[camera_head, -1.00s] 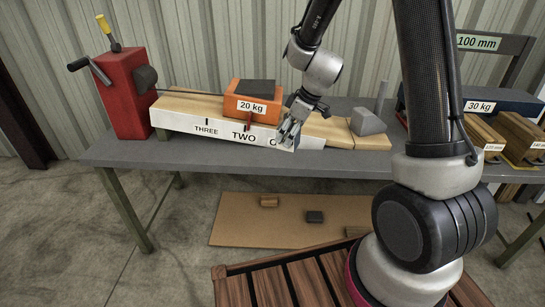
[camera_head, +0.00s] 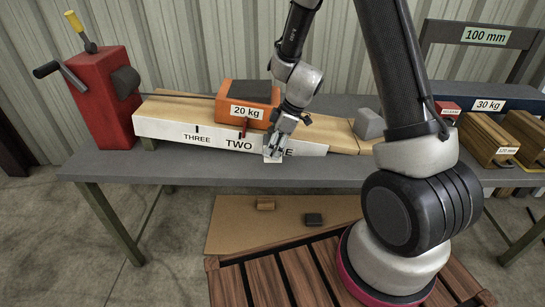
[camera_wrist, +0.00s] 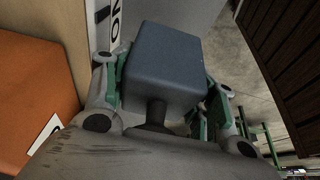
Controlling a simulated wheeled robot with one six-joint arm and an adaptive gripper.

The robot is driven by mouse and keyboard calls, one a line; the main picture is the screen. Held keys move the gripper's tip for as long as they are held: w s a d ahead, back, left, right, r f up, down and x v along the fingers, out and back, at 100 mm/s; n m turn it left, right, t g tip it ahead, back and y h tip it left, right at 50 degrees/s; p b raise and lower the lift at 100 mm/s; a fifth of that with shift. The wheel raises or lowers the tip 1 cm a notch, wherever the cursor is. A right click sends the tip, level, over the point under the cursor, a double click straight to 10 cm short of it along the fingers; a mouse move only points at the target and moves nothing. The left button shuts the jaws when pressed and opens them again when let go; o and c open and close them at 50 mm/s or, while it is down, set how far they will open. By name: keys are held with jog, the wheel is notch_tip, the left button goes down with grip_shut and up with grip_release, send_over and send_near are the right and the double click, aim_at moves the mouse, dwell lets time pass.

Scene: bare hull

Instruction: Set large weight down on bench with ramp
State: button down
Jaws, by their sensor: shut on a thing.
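My gripper (camera_head: 274,149) is shut on the large weight, a blue-grey block (camera_wrist: 165,62) with a short dark neck towards my palm, between the fingers in the wrist view. In the head view the weight is mostly hidden by my gripper; a small pale patch shows below the fingers. My gripper is low in front of the ramp (camera_head: 180,129), beside the lettering right of TWO. The ramp has a wooden top and white front, and lies on the grey bench (camera_head: 190,172). I cannot tell whether the weight touches the bench top.
An orange 20 kg sledge (camera_head: 247,104) sits on the ramp, left of my gripper. A red winch (camera_head: 100,95) stands at the left end. A grey block (camera_head: 369,124) is at the ramp's right end. Wooden blocks (camera_head: 487,139) stand far right. The bench's front strip left of my gripper is clear.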

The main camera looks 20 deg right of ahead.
jog(key=shift+f, duration=2.25)
jog(key=c, duration=0.5)
grip_release()
jog(key=shift+f, duration=0.1)
